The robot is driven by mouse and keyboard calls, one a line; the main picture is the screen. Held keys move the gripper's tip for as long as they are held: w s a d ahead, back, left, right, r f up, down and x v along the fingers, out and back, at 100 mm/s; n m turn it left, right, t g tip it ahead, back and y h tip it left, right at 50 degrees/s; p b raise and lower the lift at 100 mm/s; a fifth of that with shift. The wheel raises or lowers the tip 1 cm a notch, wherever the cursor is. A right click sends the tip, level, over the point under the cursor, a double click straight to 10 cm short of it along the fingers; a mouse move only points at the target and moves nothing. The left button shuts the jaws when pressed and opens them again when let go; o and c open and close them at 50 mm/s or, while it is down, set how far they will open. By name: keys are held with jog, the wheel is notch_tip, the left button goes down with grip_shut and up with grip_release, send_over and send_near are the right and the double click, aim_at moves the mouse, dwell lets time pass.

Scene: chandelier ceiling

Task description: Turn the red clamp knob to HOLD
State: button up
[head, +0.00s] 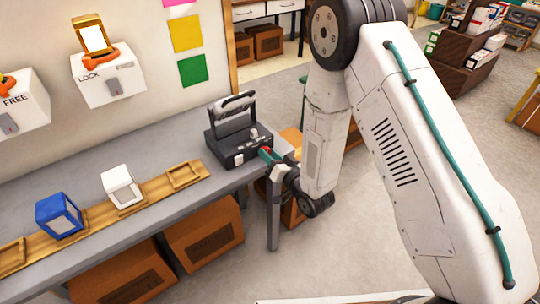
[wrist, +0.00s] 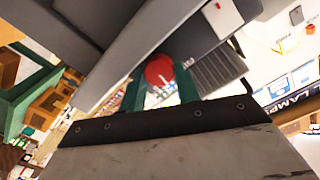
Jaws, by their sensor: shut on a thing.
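The red clamp knob (wrist: 159,70) shows as a round red disc in the wrist view, between the two green fingers of my gripper (wrist: 160,86). My gripper is shut on it. In the head view my gripper (head: 269,156) reaches in from the right against the front right side of a dark clamp device (head: 228,150) with a raised handle. Only a bit of red shows there, and most of the knob is hidden by the fingers. Which way the knob points cannot be told, and no HOLD mark is readable.
The device stands at the right end of a grey bench (head: 75,168). A wooden rail (head: 160,188) carries a white cube (head: 120,186) and a blue cube (head: 59,215). Wall boxes read LOCK (head: 108,85) and FREE (head: 20,105). Brown crates (head: 203,236) sit under the bench.

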dwell(0.4)
jog(key=o, duration=1)
jog(key=shift+d, duration=0.1)
